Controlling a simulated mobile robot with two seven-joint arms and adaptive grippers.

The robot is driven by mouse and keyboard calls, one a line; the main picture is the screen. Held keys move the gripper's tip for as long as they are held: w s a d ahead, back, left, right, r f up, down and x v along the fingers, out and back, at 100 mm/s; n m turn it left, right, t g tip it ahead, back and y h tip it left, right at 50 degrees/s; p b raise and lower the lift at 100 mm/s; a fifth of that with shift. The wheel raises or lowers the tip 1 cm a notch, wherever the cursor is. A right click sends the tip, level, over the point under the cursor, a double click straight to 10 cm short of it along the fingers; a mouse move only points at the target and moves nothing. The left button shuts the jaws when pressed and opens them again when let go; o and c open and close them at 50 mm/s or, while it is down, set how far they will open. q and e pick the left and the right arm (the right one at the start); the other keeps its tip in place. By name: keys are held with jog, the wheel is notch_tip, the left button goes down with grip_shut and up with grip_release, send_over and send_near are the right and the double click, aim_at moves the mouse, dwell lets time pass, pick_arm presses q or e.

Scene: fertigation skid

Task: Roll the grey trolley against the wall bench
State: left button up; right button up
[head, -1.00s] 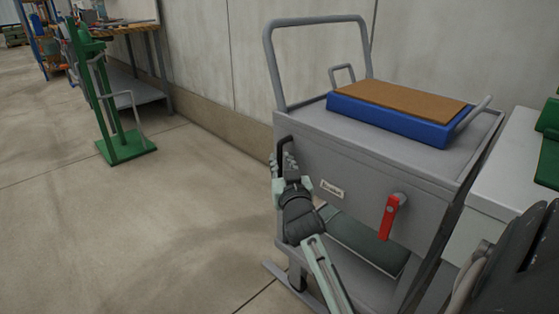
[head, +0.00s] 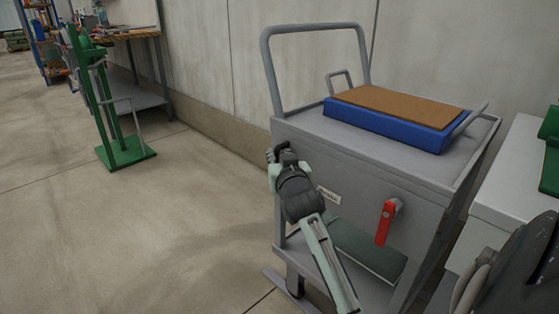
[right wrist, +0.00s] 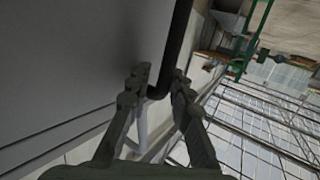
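The grey trolley (head: 345,160) stands at the right of the head view, with a tubular push bar at its left end and a red lever (head: 385,222) on its near side panel. My right gripper (head: 283,153) is at the panel's upper left corner, over a black handle that it largely hides. In the right wrist view the black handle (right wrist: 176,50) passes between my open fingers, nearer the right one; I cannot tell whether they touch it. The wall bench (head: 138,33) stands at the upper left, away from the trolley. My left gripper is not in view.
A blue case with a brown top (head: 385,127) lies on the trolley. A green stand (head: 125,150) stands on the floor before the bench. A pale cabinet (head: 510,190) is close to the trolley's right. The concrete floor at left (head: 110,240) is clear.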

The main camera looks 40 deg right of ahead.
jog(key=shift+s+d+r, duration=0.1)
jog(key=shift+s+r, duration=0.05)
jog(key=shift+r, duration=0.75)
jog(key=f+p+v, duration=0.1)
jog(key=v, duration=0.8)
jog(key=shift+a+f, duration=0.25)
jog(key=shift+f, duration=0.3)
jog(key=shift+p, duration=0.5)
